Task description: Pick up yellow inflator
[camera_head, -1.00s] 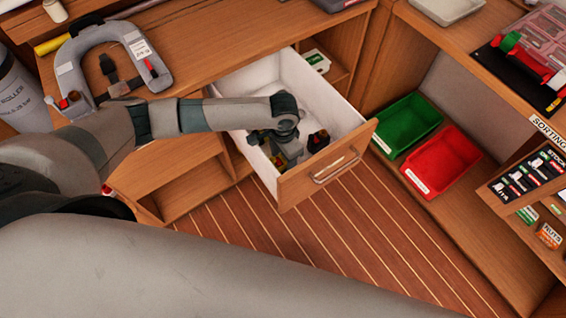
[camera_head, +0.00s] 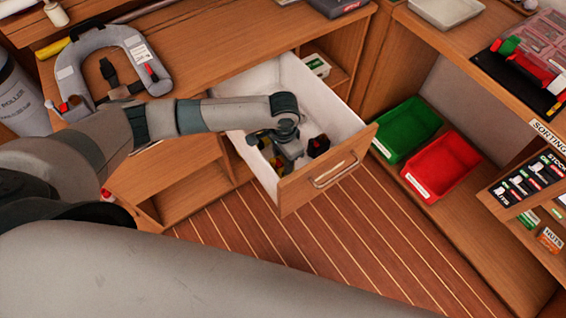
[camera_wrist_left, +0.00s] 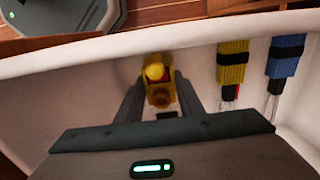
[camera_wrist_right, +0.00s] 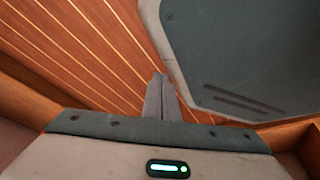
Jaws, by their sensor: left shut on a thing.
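The yellow inflator (camera_wrist_left: 158,88) is a small yellow piece with a rounded top and a bit of red. In the left wrist view it sits between the two fingers of my left gripper (camera_wrist_left: 157,98), which is shut on it. In the head view my left gripper (camera_head: 284,160) is down inside the open white-lined drawer (camera_head: 340,112), and the arm mostly hides the inflator. My right gripper (camera_wrist_right: 161,98) shows in the right wrist view with its fingers together and nothing between them, above the plank floor.
Yellow (camera_wrist_left: 232,62) and blue (camera_wrist_left: 285,57) banded bundles lie beside the inflator in the drawer. A grey life vest (camera_head: 72,72) lies on the bench at left. Green (camera_head: 407,127) and red (camera_head: 443,165) bins stand right of the drawer. The wooden drawer front (camera_head: 328,172) stands close to my gripper.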

